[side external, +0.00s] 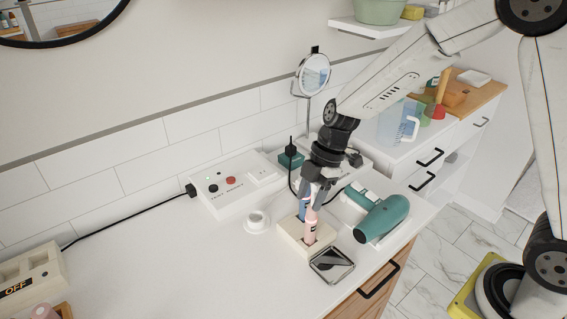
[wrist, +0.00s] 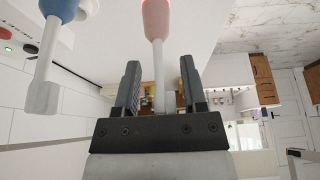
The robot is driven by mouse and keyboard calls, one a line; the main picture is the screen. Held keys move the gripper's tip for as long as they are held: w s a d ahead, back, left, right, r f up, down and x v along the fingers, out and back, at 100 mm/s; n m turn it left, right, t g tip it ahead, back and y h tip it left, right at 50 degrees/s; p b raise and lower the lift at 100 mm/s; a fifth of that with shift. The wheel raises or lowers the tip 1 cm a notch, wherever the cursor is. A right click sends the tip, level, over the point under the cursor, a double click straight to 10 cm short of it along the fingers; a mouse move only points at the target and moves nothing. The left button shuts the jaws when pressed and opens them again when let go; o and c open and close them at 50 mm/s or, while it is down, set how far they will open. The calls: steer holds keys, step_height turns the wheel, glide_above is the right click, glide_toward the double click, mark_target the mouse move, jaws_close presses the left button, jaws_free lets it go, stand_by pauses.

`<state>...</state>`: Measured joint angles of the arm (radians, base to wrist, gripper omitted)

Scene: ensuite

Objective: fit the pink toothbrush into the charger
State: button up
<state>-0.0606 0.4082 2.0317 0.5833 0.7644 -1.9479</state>
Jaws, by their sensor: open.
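The pink toothbrush (side external: 310,225) stands upright in a cream holder block (side external: 291,233), next to a blue toothbrush (side external: 304,208). The charger (side external: 256,221), a small round white base with a raised middle, sits on the counter left of the holder. My gripper (side external: 317,190) is over the holder, pointing down at the upper part of the pink toothbrush. In the wrist view my gripper (wrist: 160,80) is open, with the pink toothbrush's (wrist: 156,20) white neck between its fingers, apparently untouched. The blue toothbrush (wrist: 50,50) is outside the fingers, to the left.
A white socket box (side external: 234,183) with buttons stands behind the charger. A teal hair dryer (side external: 382,219) lies right of the holder, and a dark-topped metal tray (side external: 331,264) lies in front. A mirror (side external: 314,74) stands behind. The counter (side external: 160,265) left of the charger is clear.

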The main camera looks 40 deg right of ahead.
stand_by(0.4)
jaws_close()
stand_by(1.3)
